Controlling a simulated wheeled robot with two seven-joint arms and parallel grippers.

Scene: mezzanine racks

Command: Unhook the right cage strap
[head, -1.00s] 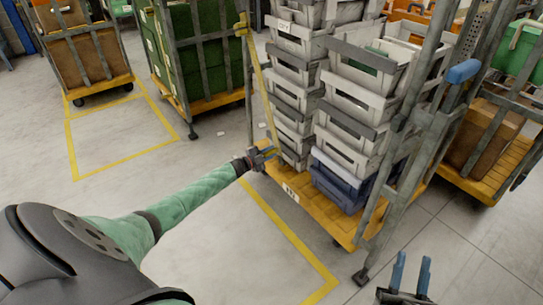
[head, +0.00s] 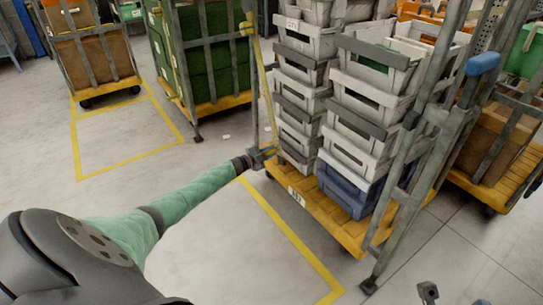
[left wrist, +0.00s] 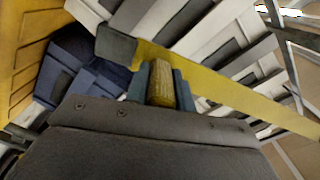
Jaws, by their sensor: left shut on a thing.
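The yellow cage strap (head: 263,82) runs from the upper part of the cage's left post down to my left gripper (head: 266,153). In the left wrist view the strap (left wrist: 225,92) crosses as a flat yellow band, with a dark grey block (left wrist: 115,43) at one end. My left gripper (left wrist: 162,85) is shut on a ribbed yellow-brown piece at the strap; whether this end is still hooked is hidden. Grey parts, likely of my right gripper (head: 428,291), barely show at the bottom edge; its jaws cannot be judged.
The cage holds stacked grey totes (head: 305,80) and a blue tote (head: 345,185) on a yellow base (head: 318,212). Its grey right-hand frame (head: 408,175) stands at the front. A green-loaded cage (head: 215,50) is at back left. Floor left of the cage is clear.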

